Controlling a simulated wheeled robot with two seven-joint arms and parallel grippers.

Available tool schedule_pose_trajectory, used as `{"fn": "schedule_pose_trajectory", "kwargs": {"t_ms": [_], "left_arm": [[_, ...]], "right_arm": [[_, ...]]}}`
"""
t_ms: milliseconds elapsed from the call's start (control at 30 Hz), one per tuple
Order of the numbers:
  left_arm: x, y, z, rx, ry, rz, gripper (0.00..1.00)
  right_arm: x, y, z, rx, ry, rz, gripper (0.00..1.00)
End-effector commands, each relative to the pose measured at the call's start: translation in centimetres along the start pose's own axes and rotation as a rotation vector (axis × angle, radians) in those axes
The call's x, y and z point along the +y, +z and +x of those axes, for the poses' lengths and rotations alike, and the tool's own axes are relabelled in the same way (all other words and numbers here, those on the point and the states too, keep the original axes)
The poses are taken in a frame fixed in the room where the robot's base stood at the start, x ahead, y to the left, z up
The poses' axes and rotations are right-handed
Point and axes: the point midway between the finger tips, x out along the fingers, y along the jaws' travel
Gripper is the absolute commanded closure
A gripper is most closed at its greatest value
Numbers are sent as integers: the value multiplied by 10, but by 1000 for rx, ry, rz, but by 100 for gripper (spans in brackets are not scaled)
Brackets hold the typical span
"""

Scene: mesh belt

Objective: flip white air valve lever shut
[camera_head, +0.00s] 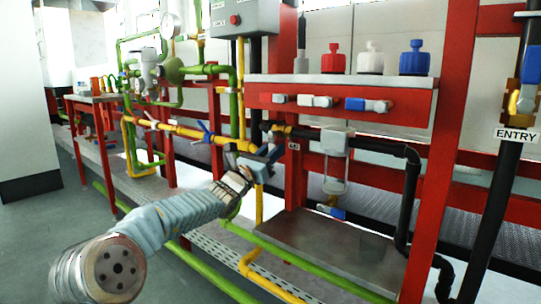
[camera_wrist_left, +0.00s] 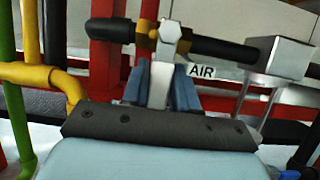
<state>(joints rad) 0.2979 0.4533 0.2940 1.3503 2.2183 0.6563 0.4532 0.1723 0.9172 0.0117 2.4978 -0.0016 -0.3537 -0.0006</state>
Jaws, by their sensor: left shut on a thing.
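The white air valve lever (camera_wrist_left: 160,82) hangs down from its valve (camera_wrist_left: 168,38) on a black pipe in the left wrist view, crosswise to the pipe. The AIR label (camera_wrist_left: 201,71) is just right of it; it also shows in the head view (camera_head: 293,146). My left gripper (camera_head: 271,153) reaches in from the lower left to the air valve. Its two blue fingers are on either side of the lever and shut on it. In the head view the gripper largely hides the lever. My right gripper is not in view.
A yellow pipe (camera_wrist_left: 45,76) runs left of the gripper. A grey box on the black pipe (camera_wrist_left: 285,57) with a hanging frame is to the right. A red post (camera_head: 296,180) stands beside the valve. A metal shelf (camera_head: 325,245) lies below right.

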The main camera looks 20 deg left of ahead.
Motion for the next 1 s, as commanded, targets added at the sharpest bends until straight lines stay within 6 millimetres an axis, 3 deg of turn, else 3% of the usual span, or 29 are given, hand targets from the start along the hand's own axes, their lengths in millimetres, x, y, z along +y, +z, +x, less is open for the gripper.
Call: {"fn": "schedule_pose_trajectory", "kwargs": {"t_ms": [533, 567, 700, 1000], "left_arm": [[0, -1, 1, 1, 9, -28, 100], [0, -1, 1, 1, 9, -28, 70], [0, -1, 1, 1, 9, -26, 51], [0, -1, -1, 1, 10, -23, 51]], "right_arm": [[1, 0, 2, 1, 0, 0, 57], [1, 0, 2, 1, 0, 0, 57], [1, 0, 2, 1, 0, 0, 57], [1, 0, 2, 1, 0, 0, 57]]}}
